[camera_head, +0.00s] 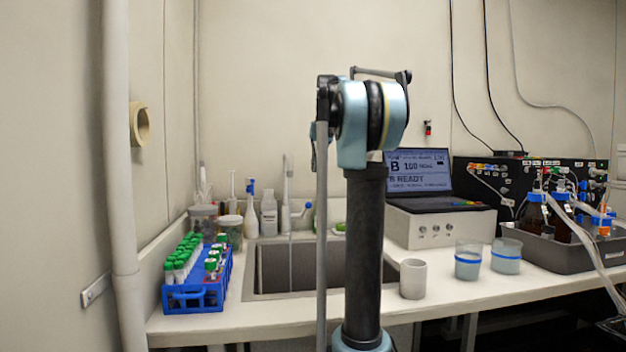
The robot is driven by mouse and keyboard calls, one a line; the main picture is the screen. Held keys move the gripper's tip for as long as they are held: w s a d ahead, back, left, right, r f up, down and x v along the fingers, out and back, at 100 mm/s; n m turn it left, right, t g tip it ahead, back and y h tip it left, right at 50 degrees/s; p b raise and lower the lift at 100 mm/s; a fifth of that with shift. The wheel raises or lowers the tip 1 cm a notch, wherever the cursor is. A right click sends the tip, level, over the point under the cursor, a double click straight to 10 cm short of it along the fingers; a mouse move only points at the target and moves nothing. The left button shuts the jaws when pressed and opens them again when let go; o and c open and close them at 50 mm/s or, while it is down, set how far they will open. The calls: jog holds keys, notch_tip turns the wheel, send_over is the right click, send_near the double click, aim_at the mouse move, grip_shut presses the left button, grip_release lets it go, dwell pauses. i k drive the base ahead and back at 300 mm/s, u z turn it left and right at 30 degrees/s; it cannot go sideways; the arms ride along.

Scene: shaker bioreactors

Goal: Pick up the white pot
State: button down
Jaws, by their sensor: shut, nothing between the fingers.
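The white pot (413,279) is a small, plain, off-white cylinder. It stands upright on the front part of the bench, just right of my dark arm column and right of the sink. Its whole front shows, and nothing holds it. My arm rises in the middle of the view, with a light blue joint at the top, left of and above the pot. My gripper is not visible in this view.
A sink (270,295) lies left of the pot. Two beakers with blue bands (468,267) (506,262) stand to its right. A box with a laptop (420,175) is behind. A blue tube rack (192,300) stands left. The bench front (450,299) is clear.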

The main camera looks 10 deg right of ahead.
aim_at(413, 271)
jog(key=k, duration=1)
